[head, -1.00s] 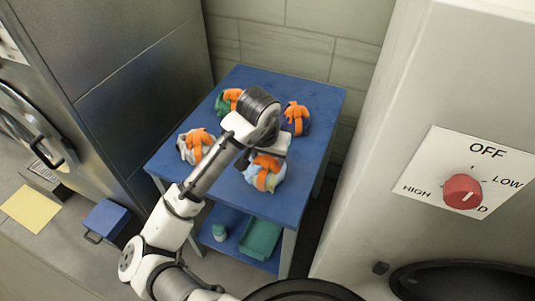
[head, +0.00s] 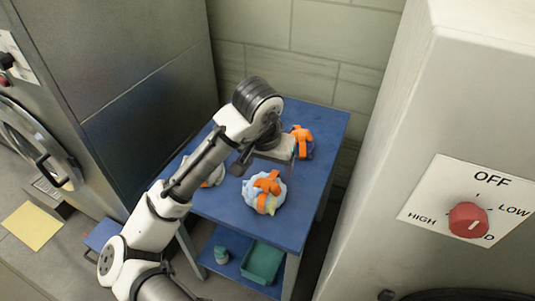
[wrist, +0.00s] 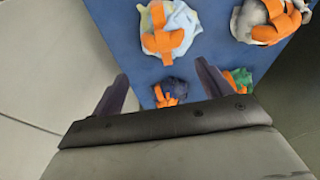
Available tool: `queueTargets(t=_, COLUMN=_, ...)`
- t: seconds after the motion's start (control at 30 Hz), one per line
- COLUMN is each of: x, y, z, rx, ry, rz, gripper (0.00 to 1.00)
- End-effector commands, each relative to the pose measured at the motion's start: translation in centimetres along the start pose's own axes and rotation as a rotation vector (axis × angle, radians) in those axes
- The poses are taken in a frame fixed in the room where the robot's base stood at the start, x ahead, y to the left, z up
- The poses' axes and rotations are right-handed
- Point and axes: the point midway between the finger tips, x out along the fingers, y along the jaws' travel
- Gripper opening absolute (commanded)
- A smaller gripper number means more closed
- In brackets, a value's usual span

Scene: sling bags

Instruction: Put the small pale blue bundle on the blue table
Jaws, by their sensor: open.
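The pale blue bundle (head: 279,196) with orange straps rests on the blue table (head: 248,222), near its front right. In the wrist view the pale blue bundle (wrist: 184,24) lies near the top edge, beyond my fingertips and apart from them. My gripper (wrist: 162,76) is open and empty, its fingers spread above the table. In the head view my gripper (head: 275,153) is above and behind the pale blue bundle, and the fingers are hard to make out there.
A grey-white bundle (wrist: 252,22), a dark blue bundle (wrist: 174,86) and a green bundle (wrist: 243,77), all orange-strapped, share the tabletop. A teal tray (head: 263,262) is on the lower shelf. Machines flank the table on both sides.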

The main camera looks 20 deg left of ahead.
Motion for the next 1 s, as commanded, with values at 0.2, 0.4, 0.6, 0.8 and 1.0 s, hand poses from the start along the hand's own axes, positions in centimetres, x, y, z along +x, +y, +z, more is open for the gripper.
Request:
queueTargets(t=0.2, x=-3.0, y=0.0, z=0.0, rx=0.0, ry=0.001, rz=-0.002, gripper=0.78)
queueTargets(t=0.4, x=-3.8, y=0.0, z=0.0, rx=0.0, ry=0.0, rz=0.001, gripper=0.78)
queueTargets(t=0.6, x=-4.1, y=0.4, z=-0.6, rx=0.004, ry=0.034, rz=0.012, gripper=0.78)
queueTargets(t=0.8, x=-10.0, y=3.8, z=-8.3, rx=0.042, ry=0.512, rz=0.148, gripper=0.78)
queueTargets(t=1.0, x=-25.9, y=2.9, z=-13.9, rx=0.023, ry=1.338, rz=0.233, gripper=0.78)
